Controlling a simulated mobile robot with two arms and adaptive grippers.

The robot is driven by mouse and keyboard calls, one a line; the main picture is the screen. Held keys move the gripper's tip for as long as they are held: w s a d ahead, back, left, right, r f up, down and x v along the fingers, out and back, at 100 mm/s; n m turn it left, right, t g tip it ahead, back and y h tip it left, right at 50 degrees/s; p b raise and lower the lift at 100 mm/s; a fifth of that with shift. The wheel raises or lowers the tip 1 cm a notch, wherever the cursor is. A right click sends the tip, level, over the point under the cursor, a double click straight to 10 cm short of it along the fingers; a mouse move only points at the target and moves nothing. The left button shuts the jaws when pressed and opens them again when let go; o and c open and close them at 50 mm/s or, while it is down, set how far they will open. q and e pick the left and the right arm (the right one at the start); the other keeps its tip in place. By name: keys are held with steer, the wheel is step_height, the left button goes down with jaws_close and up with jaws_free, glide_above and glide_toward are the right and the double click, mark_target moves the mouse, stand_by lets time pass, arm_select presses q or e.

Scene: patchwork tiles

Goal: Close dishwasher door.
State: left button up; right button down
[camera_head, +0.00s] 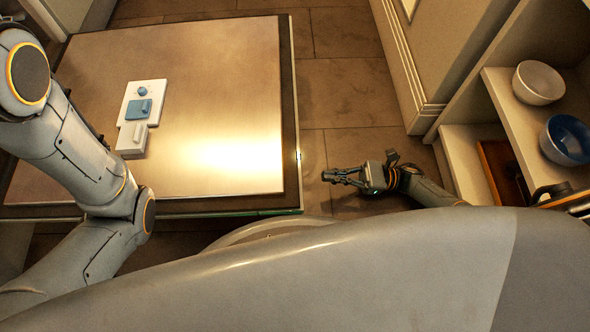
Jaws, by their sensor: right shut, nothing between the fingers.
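The dishwasher door (215,120) lies open and looks flat, its metal inner face up, with dark side edges. A white dispenser (132,140) with a blue latch (138,109) sits on its left part. My right gripper (326,176) is to the right of the door's near right corner, over the brown floor, apart from the door in the picture. Its fingers point left towards the door edge and are shut with nothing between them. My left arm crosses the left side of the door in the picture; its gripper is out of view.
An open shelf (498,90) at the right holds a white bowl (538,83), a blue bowl (567,140) and a brown board (501,172). A cabinet corner (420,105) stands beyond my right gripper. A tiled floor strip (345,100) between door and cabinets is clear.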

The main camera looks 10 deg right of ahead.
mark_target(295, 166)
steer(key=shift+w+a+r+b, duration=0.15)
steer(key=shift+w+a+r, duration=0.15)
steer(key=shift+a+r, duration=1)
steer(key=shift+w+a+r+b, duration=0.1)
steer(key=shift+w+a+r, duration=0.2)
steer(key=shift+a+r, duration=1)
steer(key=shift+w+a+r+b, duration=0.15)
steer(key=shift+w+a+r, duration=0.3)
steer(key=shift+a, duration=1.6)
steer(key=shift+s+r, duration=0.1)
steer(key=shift+r, duration=0.05)
